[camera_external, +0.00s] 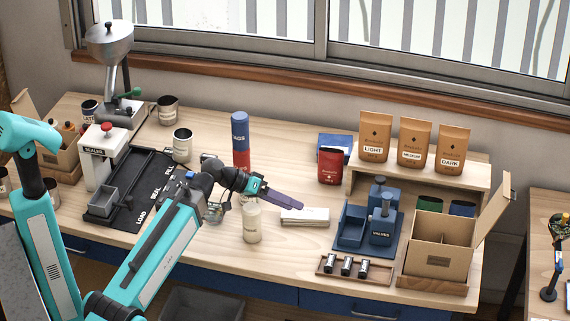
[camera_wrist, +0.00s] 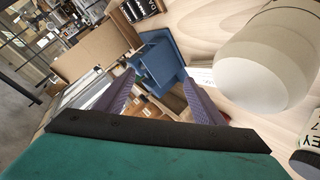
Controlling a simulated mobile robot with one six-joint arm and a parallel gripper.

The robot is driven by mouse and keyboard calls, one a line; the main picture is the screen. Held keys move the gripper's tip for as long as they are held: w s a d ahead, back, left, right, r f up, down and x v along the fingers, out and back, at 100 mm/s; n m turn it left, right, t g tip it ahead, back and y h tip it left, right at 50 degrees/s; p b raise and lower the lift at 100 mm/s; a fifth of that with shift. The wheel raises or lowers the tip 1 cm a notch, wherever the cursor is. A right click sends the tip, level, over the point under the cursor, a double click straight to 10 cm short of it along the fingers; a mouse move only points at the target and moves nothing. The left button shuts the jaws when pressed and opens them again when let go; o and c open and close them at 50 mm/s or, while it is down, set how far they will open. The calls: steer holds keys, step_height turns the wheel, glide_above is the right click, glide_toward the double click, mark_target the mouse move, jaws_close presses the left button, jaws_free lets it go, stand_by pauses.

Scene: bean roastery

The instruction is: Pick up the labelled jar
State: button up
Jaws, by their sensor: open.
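A pale cream jar (camera_external: 252,222) stands upright on the bench, just in front of my wrist in the external view; faint markings show on its side. Large and close, a pale cylinder (camera_wrist: 272,62) at the right of the wrist view looks like this jar. My gripper (camera_external: 297,203) is open and empty, pointing right above the bench, past the jar. In the wrist view its two purple fingers (camera_wrist: 160,82) are apart, with the pale cylinder outside them to the right. A white surface with dark letters (camera_wrist: 310,138) is cut off at the wrist view's right edge.
A white block (camera_external: 305,217) lies below the fingertips. A blue station (camera_external: 368,233), an open carton (camera_external: 436,254) and a rack of small dark cylinders (camera_external: 344,266) stand right.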

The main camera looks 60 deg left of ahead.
steer(key=s+a+f, duration=0.1)
steer(key=s+a, duration=0.3)
steer(key=a, duration=0.3)
steer(key=s+a+f+y+b, duration=0.1)
steer(key=s+a+f, duration=0.1)
steer(key=s+a, duration=0.2)
steer(key=s+a+f+m+y, duration=0.1)
steer(key=s+a+f, duration=0.1)
steer(key=s+a, duration=0.3)
steer(key=shift+a+f+t+b, duration=0.2)
steer(key=shift+a+t+b, duration=0.15)
steer(key=shift+a, duration=2.05)
steer(key=shift+a+r+p, duration=0.2)
steer(key=shift+a+p, duration=0.05)
steer(key=shift+p, duration=0.1)
steer(key=shift+w+a+r+m+t+p, duration=0.3)
steer(key=shift+w+a+m+p, duration=0.15)
steer(key=shift+m+p, duration=0.5)
steer(key=shift+w+a+r+m+t+p, duration=0.2)
steer(key=shift+w+a+r+m+p, duration=0.15)
steer(key=shift+a+m+p, duration=0.5)
steer(key=shift+w+a+r+m+t+p, duration=0.3)
steer(key=shift+m+p, duration=0.4)
steer(key=shift+m, duration=0.5)
steer(key=shift+w+d, duration=0.1)
steer(key=shift+p+x, duration=1)
steer(key=shift+x, duration=3.25)
